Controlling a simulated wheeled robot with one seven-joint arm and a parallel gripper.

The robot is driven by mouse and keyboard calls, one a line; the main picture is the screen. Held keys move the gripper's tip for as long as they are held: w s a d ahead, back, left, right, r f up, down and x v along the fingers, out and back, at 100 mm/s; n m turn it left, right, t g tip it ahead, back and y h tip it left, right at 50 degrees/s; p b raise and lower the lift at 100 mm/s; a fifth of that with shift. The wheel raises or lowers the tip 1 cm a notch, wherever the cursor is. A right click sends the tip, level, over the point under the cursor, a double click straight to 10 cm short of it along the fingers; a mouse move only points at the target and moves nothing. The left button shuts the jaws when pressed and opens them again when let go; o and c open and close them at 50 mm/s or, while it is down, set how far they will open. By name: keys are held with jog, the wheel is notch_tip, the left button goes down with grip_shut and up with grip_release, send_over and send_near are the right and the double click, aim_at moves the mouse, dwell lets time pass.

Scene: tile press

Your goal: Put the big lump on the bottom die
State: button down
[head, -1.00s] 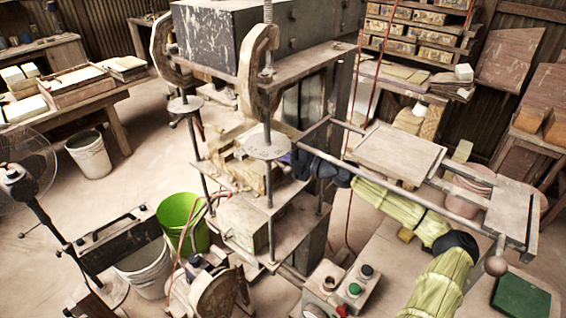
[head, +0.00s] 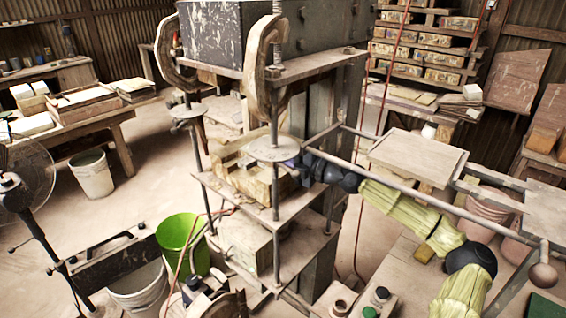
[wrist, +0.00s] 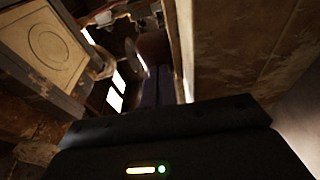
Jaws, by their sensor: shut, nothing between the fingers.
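My arm in a yellow-green sleeve reaches into the press from the right in the head view. My gripper (head: 292,164) is at the press's inner side, partly hidden by the round plate and post. In the wrist view, dark fingers (wrist: 152,92) point away together, with nothing seen held. The pale tan die block (head: 255,182), apparently the bottom die, sits on the press's middle shelf, left of my gripper. A pale square face with a ring mark (wrist: 48,45) is at upper left in the wrist view; I cannot tell which die it is. I cannot make out the big lump.
Press posts (head: 275,140) and a round plate (head: 276,149) stand close around my gripper. A sliding tray (head: 418,157) on rails is to the right. A green bucket (head: 183,243) and a fan (head: 25,180) stand at left. Open floor lies beyond the press.

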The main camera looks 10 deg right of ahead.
jog(key=shift+s, duration=0.1)
jog(key=shift+s+f+b, duration=0.15)
jog(key=shift+b, duration=0.35)
jog(key=s+a+b+v, duration=0.1)
jog(key=b+v, duration=0.3)
jog(key=v, duration=0.8)
jog(key=shift+s, duration=0.65)
